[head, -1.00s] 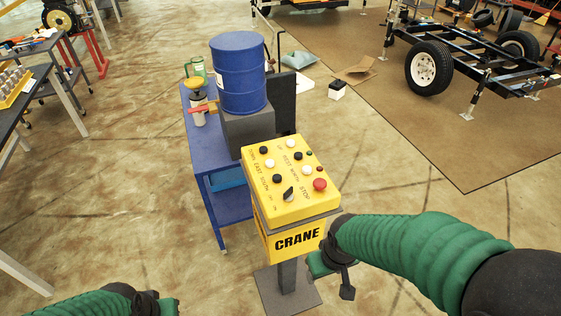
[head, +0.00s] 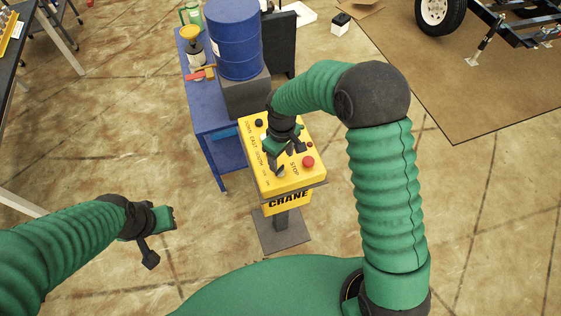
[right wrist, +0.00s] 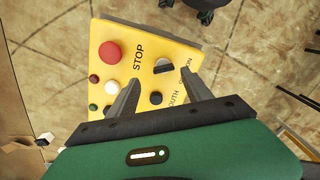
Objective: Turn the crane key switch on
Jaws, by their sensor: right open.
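The yellow crane control box (head: 301,185) stands on a post in the middle of the head view. Its key switch, a black knob on a grey round base (right wrist: 163,66), shows in the right wrist view near the box's edge, by the ON/OFF lettering. My right gripper (head: 286,160) is over the box's top, pointing down and open. In the right wrist view its two fingers (right wrist: 162,84) are spread, with the switch just beyond and between their tips. I cannot tell contact. In the head view the gripper partly hides the switch. My left gripper (head: 165,220) is away to the left, its jaws unclear.
A red stop button (head: 308,162) and several black and white buttons share the box's top. Behind stands a blue cart (head: 222,155) with a blue barrel (head: 234,40). A trailer on a brown mat (head: 480,85) is at upper right. Floor around the post is clear.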

